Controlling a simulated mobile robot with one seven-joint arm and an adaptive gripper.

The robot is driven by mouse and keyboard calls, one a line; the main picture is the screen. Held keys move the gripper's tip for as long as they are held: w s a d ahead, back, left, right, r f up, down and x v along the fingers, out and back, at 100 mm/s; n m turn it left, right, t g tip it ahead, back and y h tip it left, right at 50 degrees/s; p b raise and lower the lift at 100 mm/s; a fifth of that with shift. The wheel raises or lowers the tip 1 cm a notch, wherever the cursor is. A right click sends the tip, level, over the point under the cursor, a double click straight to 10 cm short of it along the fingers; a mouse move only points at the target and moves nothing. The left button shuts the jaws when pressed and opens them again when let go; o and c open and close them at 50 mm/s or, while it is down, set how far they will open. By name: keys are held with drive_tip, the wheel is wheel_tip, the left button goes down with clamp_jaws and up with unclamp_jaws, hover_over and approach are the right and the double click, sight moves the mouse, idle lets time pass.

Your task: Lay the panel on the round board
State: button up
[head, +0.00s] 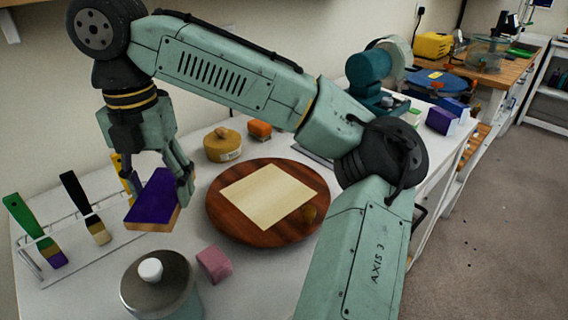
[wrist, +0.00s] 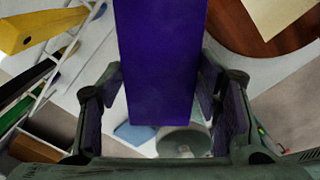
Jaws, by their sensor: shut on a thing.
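My gripper (head: 158,184) is shut on a panel (head: 155,200) with a purple face and pale wooden edges. It holds the panel tilted, left of the round board. In the wrist view the panel's purple face (wrist: 160,65) fills the middle between the fingers. The round board (head: 225,221) is reddish-brown wood and lies on the white table. The board's edge also shows at the upper right of the wrist view (wrist: 235,30).
A clear rack (head: 95,238) with several brushes stands left of the panel. A lidded metal pot (head: 158,290) and a pink block (head: 214,264) are in front. A round yellow-brown container (head: 223,146) and an orange block (head: 259,130) stand behind the board.

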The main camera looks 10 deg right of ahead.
sight(180, 243)
drive_tip(key=shift+f, duration=5.25)
drive_tip(key=shift+f, duration=0.15)
drive_tip(key=o, duration=1.2)
